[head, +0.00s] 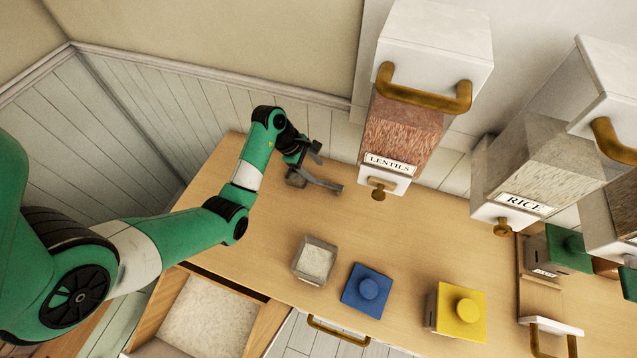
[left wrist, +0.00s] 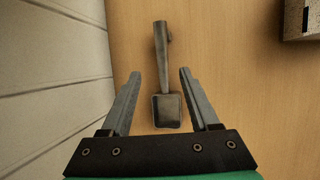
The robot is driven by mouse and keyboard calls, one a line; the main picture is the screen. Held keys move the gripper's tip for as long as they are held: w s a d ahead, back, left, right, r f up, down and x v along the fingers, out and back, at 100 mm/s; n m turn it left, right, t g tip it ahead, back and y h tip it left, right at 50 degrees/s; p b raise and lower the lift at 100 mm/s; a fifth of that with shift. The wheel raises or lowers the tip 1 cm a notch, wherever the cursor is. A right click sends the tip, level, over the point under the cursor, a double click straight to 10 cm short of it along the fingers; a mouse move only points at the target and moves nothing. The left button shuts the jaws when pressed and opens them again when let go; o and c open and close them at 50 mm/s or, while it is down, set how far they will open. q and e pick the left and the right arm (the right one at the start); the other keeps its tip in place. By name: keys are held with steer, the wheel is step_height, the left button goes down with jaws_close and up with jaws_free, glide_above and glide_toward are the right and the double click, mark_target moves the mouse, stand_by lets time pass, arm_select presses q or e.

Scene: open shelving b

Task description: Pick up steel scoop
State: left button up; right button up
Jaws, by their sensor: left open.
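The steel scoop (left wrist: 166,108) lies on the wooden counter in the left wrist view, its square bowl toward my gripper and its handle pointing away. My left gripper (left wrist: 160,73) is open, with one finger on each side of the scoop and visible gaps between. Whether the fingers are at the scoop's height I cannot tell. In the head view my left gripper (head: 329,168) is over the back left of the counter, left of the lentils dispenser; the scoop is hard to make out there. My right gripper is not in view.
The lentils dispenser (head: 400,135) and rice dispenser (head: 545,170) hang above the counter (head: 400,240). An open-topped container (head: 315,262), a blue-lidded box (head: 367,290) and a yellow-lidded box (head: 458,310) stand in front. An open drawer (head: 265,330) holds pale grains. The panelled wall (left wrist: 50,80) is close on the left.

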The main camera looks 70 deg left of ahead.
mark_target(324, 183)
arm_select(q)
steer(key=shift+x, duration=1.6)
steer(key=b+x, duration=0.1)
steer(key=x, duration=0.1)
steer(key=b+x, duration=0.1)
steer(key=x, duration=0.1)
steer(key=shift+s+d+f, duration=0.1)
steer(key=shift+s+f, duration=0.1)
steer(key=shift+s, duration=0.15)
steer(key=shift+w+f, duration=0.3)
steer(key=shift+f, duration=0.1)
jaws_close()
